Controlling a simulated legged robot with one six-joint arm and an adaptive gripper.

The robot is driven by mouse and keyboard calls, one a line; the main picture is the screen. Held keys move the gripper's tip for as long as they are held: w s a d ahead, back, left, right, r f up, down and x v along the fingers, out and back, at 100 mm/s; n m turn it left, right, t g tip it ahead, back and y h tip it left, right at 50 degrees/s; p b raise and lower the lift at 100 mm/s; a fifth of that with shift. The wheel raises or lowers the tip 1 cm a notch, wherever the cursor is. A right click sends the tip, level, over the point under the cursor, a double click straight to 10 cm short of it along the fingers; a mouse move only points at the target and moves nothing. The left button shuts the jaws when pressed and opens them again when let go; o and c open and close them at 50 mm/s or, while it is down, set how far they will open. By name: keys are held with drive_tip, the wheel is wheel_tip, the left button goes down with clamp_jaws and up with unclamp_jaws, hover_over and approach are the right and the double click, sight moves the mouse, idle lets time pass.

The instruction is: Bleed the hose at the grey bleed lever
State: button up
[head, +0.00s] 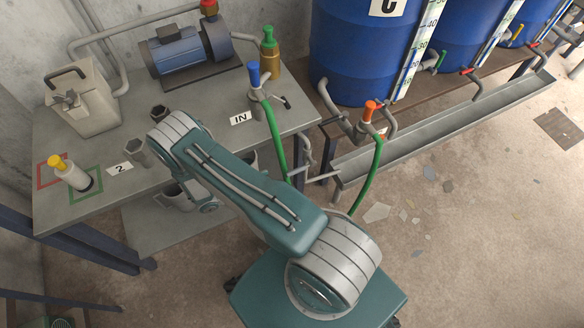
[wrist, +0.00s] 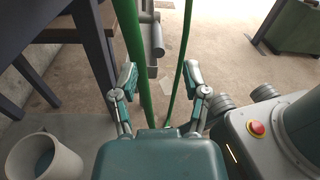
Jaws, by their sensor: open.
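My gripper (wrist: 160,78) is open and empty in the wrist view, its two fingers spread. In the head view my arm hides it. Beyond the fingers a thick green hose (wrist: 138,60) runs down near the left finger, and a thinner green hose (wrist: 181,58) near the right one. A grey pipe fitting (wrist: 157,40) hangs between them; I cannot tell whether it is the bleed lever. In the head view a green hose (head: 275,140) drops from the blue-topped fitting (head: 253,74) by the IN label. A small lever with a dark end (head: 284,102) sits beside that fitting.
Another green hose (head: 369,180) hangs from the orange-topped fitting (head: 370,110). A grey trough (head: 440,125) runs below the blue drums (head: 355,50). A bucket (wrist: 45,155) and dark table legs (wrist: 90,50) stand left in the wrist view.

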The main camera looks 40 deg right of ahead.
sight(296, 170)
drive_tip(key=shift+n+t+h, duration=0.5)
drive_tip(key=shift+n, duration=0.2)
drive_tip(key=s+d+f, duration=0.1)
drive_tip(key=d, duration=0.2)
drive_tip(key=s+d, duration=0.1)
drive_tip(key=d, duration=0.3)
drive_tip(key=s+d+f, duration=0.1)
drive_tip(key=d, duration=0.2)
drive_tip(key=shift+d+f, duration=0.25)
drive_tip(key=shift+f, duration=0.1)
clamp_jaws()
